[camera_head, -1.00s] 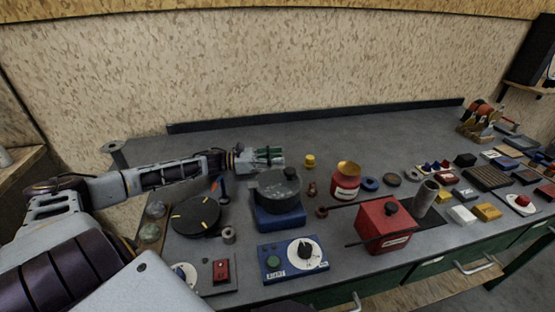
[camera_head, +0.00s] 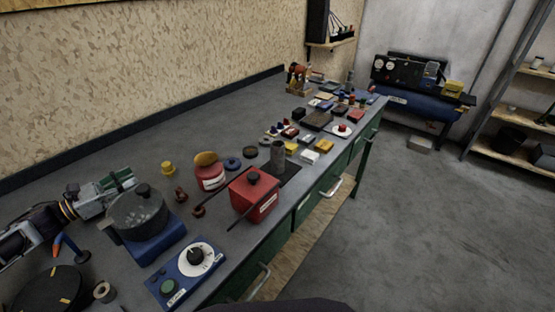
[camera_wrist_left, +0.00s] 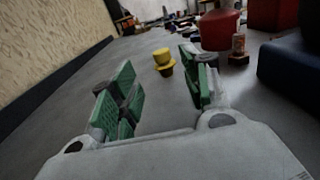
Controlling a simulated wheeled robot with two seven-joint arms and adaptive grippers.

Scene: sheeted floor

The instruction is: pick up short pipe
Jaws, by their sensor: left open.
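A grey upright pipe (camera_head: 278,157) stands on a dark mat behind the red box. A smaller grey hollow cylinder (camera_head: 104,292) stands near the bench's front left; I cannot tell which one is called the short pipe. My left gripper (camera_head: 122,181) is open and empty, low over the bench behind the dark round pot. In the left wrist view its green-padded fingers (camera_wrist_left: 157,82) are spread, with a yellow knobbed piece (camera_wrist_left: 163,60) beyond them. That yellow piece also shows in the head view (camera_head: 168,168). My right gripper is not in view.
Close by are the dark pot on a blue base (camera_head: 150,245), a red can (camera_head: 210,177), a red box (camera_head: 254,195) and a blue dial box (camera_head: 186,270). Many small parts crowd the bench's far end. The strip along the wall (camera_head: 150,150) is clear.

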